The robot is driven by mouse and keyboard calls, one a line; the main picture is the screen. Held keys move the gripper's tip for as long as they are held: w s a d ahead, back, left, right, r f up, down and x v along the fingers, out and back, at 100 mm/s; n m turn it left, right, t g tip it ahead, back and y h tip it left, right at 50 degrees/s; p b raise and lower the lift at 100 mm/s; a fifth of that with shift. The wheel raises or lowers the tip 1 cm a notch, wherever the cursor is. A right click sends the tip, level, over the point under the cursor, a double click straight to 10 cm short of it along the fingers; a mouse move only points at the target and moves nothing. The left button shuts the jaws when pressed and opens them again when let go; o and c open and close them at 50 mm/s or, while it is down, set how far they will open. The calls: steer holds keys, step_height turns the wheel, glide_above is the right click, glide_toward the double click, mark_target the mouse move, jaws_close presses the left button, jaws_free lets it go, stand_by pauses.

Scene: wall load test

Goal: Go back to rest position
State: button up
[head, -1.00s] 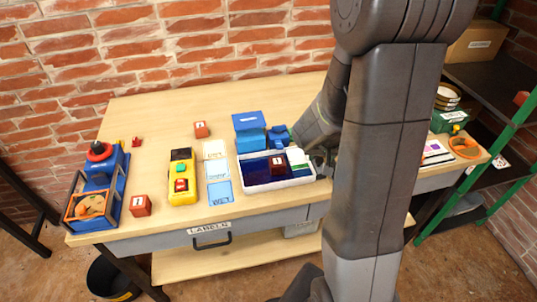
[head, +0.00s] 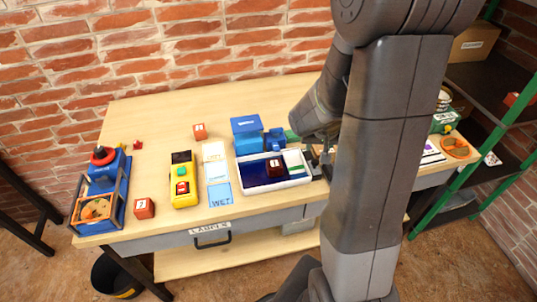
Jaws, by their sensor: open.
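My gripper (head: 320,163) is open at the right end of the white tray (head: 243,188), partly hidden behind my own arm. I cannot tell whether it touches the tray. My arm stands upright across the right of the view and covers part of the table. The tray has a dark blue floor, with a dark red block (head: 275,168) and a green-and-white piece (head: 295,163) in it.
A blue box (head: 246,124) stands behind the tray. Left of it lie cards (head: 219,194), a yellow button box (head: 184,198), red blocks (head: 144,208) and a blue device (head: 104,172). A green-framed shelf (head: 484,144) stands right. The table's back left (head: 160,105) is clear.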

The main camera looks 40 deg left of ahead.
mark_target(315, 162)
step_height(315, 162, down, 6)
steer(key=b, duration=0.5)
steer(key=shift+f, duration=0.25)
steer(key=shift+s+f, duration=0.1)
steer(key=shift+f, duration=0.1)
